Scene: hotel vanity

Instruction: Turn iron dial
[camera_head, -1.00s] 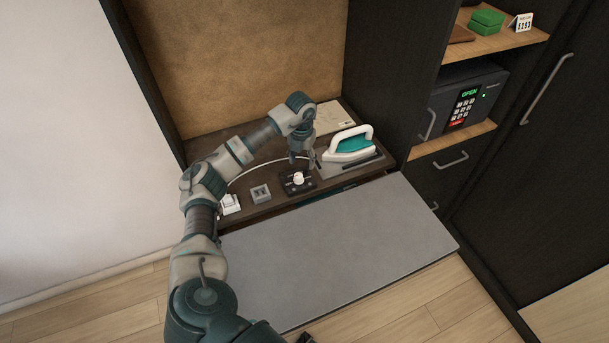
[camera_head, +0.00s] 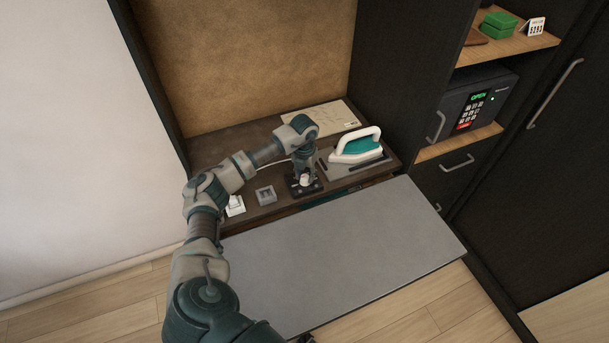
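The iron dial is a white knob (camera_head: 305,181) on a small black base (camera_head: 292,187) on the dark wooden shelf. My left gripper (camera_head: 305,176) points down over the knob, with its fingers at or around it. The fingers are small and partly merge with the dark base, so I cannot tell how far they are closed or whether they touch the knob. The white and teal iron (camera_head: 357,147) rests on its grey plate (camera_head: 338,169) to the right of the dial. My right gripper is not clearly visible.
A grey box (camera_head: 265,195) and a white switch (camera_head: 235,206) stand left of the dial. A large grey board (camera_head: 345,255) extends in front of the shelf. A paper (camera_head: 335,117) lies behind. A safe (camera_head: 475,105) sits in the right cabinet.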

